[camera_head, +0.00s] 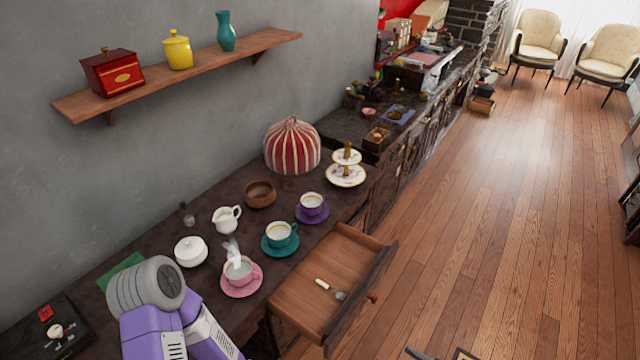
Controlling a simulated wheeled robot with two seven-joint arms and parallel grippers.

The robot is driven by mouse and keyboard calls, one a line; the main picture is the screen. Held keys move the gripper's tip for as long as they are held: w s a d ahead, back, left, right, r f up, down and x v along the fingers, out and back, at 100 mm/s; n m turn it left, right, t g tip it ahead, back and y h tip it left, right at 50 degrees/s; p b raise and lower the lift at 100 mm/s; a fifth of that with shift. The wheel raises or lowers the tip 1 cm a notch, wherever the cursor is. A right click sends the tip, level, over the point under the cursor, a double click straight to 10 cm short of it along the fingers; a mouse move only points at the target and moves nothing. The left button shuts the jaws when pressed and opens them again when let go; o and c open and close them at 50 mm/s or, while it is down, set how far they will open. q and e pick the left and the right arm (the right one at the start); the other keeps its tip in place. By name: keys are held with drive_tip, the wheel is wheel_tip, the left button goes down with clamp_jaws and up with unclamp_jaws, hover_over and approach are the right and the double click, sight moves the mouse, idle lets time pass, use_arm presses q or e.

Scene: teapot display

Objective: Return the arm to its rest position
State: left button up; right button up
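A purple, white and grey part of my arm (165,310) shows at the bottom left, in front of the dark counter. It looks like a bent joint with a round grey housing, and its links run out of the bottom of the view. I see no gripper fingers on it. Neither of my grippers is in view, so whether they are open or shut is hidden.
Pink (241,278), teal (280,237) and purple (312,206) cups stand on saucers along the counter. The pink one steams. An open drawer (345,262) holding a small spoon-like utensil (331,289) juts over the floor. The wooden floor (490,210) at right is mostly clear.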

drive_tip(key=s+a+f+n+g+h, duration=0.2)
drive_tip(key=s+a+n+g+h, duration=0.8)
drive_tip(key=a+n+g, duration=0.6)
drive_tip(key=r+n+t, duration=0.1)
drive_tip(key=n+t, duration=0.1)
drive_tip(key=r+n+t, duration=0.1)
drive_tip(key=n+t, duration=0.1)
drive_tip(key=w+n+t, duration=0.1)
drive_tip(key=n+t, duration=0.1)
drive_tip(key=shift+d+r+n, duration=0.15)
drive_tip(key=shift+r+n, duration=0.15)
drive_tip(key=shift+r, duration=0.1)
